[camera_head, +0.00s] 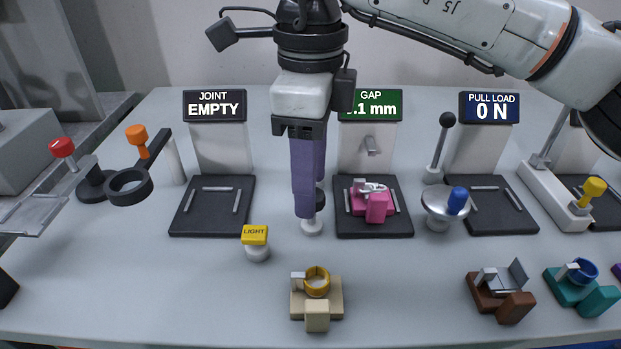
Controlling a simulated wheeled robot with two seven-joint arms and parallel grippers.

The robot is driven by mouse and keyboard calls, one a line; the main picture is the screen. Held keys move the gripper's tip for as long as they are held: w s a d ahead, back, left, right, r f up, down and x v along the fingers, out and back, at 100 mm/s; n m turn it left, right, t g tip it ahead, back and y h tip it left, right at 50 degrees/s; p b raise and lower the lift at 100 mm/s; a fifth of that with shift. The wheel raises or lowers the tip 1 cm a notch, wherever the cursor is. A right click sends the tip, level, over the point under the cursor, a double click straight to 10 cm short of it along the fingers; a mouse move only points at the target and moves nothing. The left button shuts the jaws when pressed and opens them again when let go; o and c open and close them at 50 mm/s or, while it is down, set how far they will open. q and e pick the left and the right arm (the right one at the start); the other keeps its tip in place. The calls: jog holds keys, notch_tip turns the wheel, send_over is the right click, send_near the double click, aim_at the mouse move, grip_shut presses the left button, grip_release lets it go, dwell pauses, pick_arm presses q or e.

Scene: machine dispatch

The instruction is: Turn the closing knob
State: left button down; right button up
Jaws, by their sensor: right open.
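My right gripper (308,212) comes down from the top centre with long purple fingers. They point straight down, and from this side one finger covers the other, so the space between them is hidden. A small knob with a dark top on a white round base (312,228) stands just left of the GAP station pad (345,228). The fingertips overlap it in the picture; I cannot tell whether they touch it. The GAP display (385,107) is green and reads about .1 mm, its left part covered. A pink fixture with a metal piece (376,207) sits on that pad. My left gripper is out of view.
The JOINT display (214,106) reads EMPTY above a bare pad (212,230). A yellow LIGHT button (255,236) and a tan fixture with a gold ring (317,315) stand in front. A blue-topped silver dial (439,211) and black-ball lever (446,120) stand right.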

notch_tip(320, 180, up, 9)
jog(key=p, duration=0.1)
jog(key=shift+r, duration=0.2)
jog(key=shift+s, duration=0.1)
